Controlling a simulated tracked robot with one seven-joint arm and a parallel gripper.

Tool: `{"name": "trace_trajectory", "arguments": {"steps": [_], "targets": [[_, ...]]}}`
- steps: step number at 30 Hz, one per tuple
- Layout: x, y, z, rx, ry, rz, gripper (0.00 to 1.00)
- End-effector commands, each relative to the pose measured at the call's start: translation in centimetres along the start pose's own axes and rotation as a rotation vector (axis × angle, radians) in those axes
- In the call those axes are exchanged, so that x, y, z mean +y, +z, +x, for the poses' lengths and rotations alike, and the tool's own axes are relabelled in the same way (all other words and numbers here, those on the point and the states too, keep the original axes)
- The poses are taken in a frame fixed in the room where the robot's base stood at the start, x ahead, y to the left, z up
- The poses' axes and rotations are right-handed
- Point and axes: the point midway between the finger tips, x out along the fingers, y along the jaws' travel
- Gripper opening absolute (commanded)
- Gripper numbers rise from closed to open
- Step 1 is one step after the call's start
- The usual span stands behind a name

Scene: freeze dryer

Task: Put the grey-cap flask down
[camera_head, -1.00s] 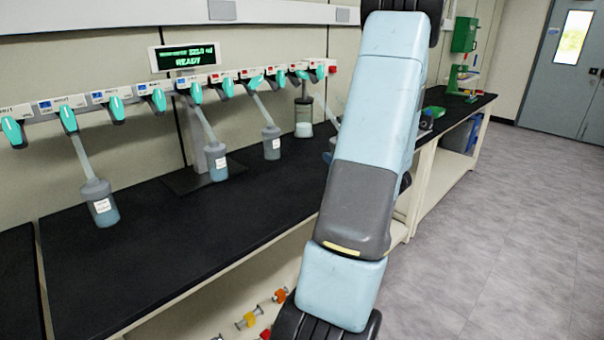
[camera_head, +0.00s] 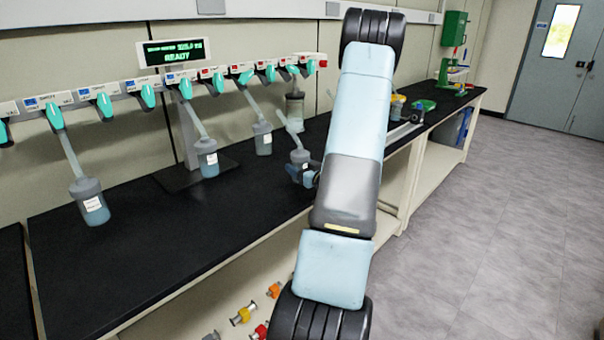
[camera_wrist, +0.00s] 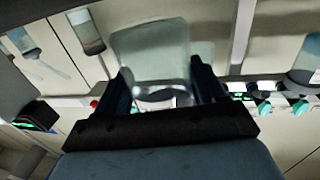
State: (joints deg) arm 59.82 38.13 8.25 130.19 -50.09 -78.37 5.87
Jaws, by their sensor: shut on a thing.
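The grey-cap flask (camera_head: 299,157) shows in the head view just left of my arm, over the black bench, with a pale tube rising from its cap. My gripper (camera_head: 302,176) is shut around its body, partly hidden by the arm. In the wrist view the pale, translucent flask (camera_wrist: 150,48) fills the space between the two dark fingers of my gripper (camera_wrist: 162,88). I cannot tell whether the flask's base touches the black bench top (camera_head: 150,245).
Other flasks hang on tubes from the valve manifold: one at left (camera_head: 91,203), one mid-bench (camera_head: 207,160), one farther back (camera_head: 263,139). The bench's front left is clear.

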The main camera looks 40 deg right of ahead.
Motion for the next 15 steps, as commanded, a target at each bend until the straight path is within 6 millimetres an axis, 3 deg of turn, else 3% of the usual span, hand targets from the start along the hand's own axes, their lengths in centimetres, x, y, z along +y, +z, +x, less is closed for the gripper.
{"name": "trace_trajectory", "arguments": {"steps": [6,15], "targets": [[0.1,2.3,-0.1,0.000,0.001,0.001,0.28],[0.1,2.5,-0.1,0.000,0.002,0.000,0.28]]}}
